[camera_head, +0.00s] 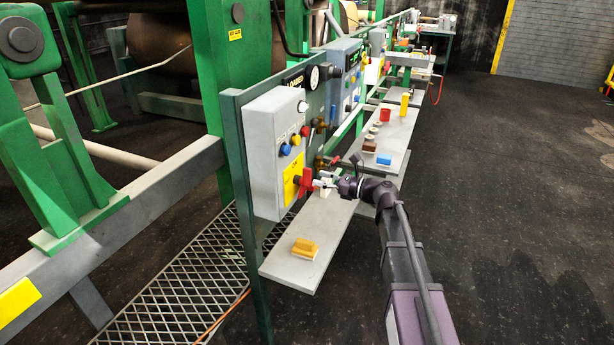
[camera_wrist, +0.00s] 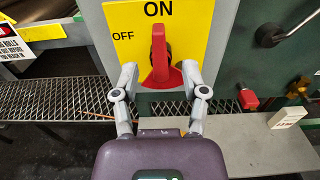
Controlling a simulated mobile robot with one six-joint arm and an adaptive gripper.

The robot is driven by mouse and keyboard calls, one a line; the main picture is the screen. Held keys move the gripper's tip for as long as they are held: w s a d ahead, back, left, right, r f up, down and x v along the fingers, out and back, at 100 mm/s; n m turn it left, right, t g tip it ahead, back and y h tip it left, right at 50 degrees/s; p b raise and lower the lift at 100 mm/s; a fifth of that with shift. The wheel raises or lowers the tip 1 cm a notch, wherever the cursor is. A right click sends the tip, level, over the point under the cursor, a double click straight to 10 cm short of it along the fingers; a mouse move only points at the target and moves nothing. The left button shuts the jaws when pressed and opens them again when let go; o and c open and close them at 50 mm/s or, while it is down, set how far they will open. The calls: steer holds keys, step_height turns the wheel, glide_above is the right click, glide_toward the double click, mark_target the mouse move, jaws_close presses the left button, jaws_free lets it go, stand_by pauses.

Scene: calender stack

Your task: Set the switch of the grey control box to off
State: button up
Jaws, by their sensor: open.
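The grey control box (camera_head: 270,140) is mounted on a dark green panel above a shelf. On its lower face is a yellow plate (camera_head: 291,186), which also shows in the wrist view (camera_wrist: 197,18) with ON at the top and OFF to the upper left. The red switch handle (camera_wrist: 158,48) stands upright, pointing at ON; it also shows in the head view (camera_head: 306,181). My gripper (camera_wrist: 158,71) is open, one finger on each side of the handle's lower part, with visible gaps.
A grey shelf (camera_head: 315,232) below the box carries a yellow-brown brush-like block (camera_head: 305,248). A red-handled valve (camera_wrist: 248,99) and a white block (camera_wrist: 288,118) are to the right in the wrist view.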

mark_target(311, 176)
steer(key=shift+x, duration=2.45)
jaws_close()
